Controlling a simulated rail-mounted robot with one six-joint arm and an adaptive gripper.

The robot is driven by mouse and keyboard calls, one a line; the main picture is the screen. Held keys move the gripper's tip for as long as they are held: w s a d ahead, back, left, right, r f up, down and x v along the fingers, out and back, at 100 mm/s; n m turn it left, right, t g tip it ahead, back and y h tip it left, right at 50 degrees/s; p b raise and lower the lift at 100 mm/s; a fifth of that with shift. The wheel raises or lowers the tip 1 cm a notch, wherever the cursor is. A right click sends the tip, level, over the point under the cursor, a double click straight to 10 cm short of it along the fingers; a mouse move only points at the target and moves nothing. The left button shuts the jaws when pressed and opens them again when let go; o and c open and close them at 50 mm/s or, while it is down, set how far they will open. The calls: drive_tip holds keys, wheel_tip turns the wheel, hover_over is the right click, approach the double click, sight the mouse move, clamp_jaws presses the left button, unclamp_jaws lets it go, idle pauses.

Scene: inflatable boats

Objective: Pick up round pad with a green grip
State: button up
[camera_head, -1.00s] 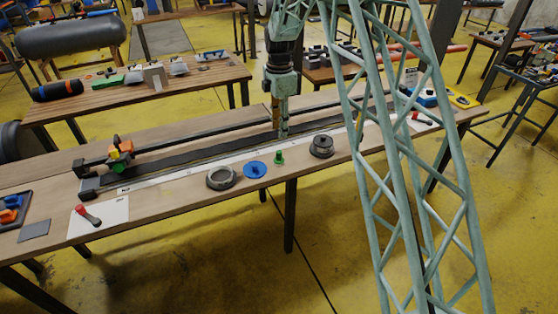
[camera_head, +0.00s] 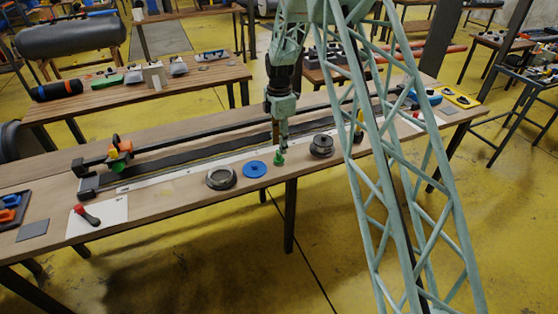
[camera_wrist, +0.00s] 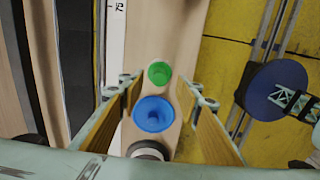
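The round pad with a green grip (camera_head: 279,158) stands near the front edge of the long wooden table, just right of a blue disc. In the wrist view its green top (camera_wrist: 159,73) shows as a small circle, and no pad below it can be made out. My gripper (camera_head: 282,145) points down over the green piece in the head view and overlaps it there; contact cannot be told. In the wrist view my gripper (camera_wrist: 161,90) is open, with its two fingers apart and nothing held. The green top shows between and just beyond the fingertips.
The blue disc (camera_head: 255,169) lies close beside the green piece; it also shows between the fingers in the wrist view (camera_wrist: 153,114). A grey ring (camera_head: 221,177) is further left. A dark round part (camera_head: 321,145) stands to the right. A white ruler strip (camera_head: 187,172) runs behind.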

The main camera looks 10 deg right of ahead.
sight(279, 157)
drive_tip(key=shift+f, duration=0.1)
idle(0.3)
drive_tip(key=shift+f+b, duration=0.3)
drive_tip(key=shift+f, duration=2.15)
drive_tip(key=c, duration=1)
